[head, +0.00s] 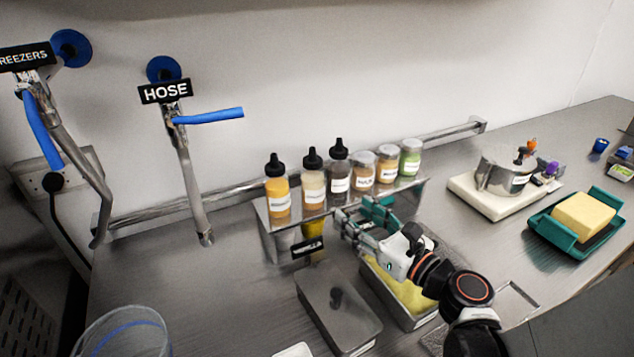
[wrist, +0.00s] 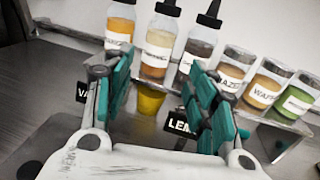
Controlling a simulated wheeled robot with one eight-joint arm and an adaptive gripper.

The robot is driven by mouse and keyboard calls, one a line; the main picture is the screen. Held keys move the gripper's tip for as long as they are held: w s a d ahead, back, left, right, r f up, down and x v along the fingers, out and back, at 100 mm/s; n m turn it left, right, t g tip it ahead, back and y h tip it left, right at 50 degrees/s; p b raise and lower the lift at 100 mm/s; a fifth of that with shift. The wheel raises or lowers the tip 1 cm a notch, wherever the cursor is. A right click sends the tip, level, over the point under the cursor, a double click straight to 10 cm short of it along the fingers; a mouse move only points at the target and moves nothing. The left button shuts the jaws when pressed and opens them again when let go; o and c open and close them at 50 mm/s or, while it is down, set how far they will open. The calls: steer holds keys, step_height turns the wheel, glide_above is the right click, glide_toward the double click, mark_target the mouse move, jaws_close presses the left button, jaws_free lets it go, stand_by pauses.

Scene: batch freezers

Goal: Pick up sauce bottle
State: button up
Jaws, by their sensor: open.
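Three sauce bottles with black pointed caps stand upright in a row on a raised metal shelf: an orange-yellow bottle (head: 277,190), a paler tan bottle (head: 313,182) and a dark brown bottle (head: 339,172). In the wrist view the tan bottle (wrist: 157,50) shows between my fingers, ahead of them. The orange-yellow bottle (wrist: 119,28) is to its left and the brown bottle (wrist: 201,42) to its right. My gripper (head: 362,220) is open and empty, in front of the shelf and apart from the bottles. It also shows in the wrist view (wrist: 160,100).
Several lidded jars (head: 388,163) stand right of the bottles on the metal shelf (head: 265,215). Below are a yellow cup (head: 313,226), a lidded metal bin (head: 338,308) and an open bin of yellow contents (head: 405,290). A hose tap (head: 187,165) rises at left.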

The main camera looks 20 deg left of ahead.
mark_target(320, 189)
steer(key=b+x, duration=0.1)
steer(key=x, duration=0.7)
steer(key=shift+w+a, duration=0.1)
steer(key=shift+a, duration=0.05)
steer(key=shift+b+x, duration=1)
steer(key=shift+x, duration=1.6)
steer(key=shift+f, duration=0.2)
steer(key=c, duration=0.7)
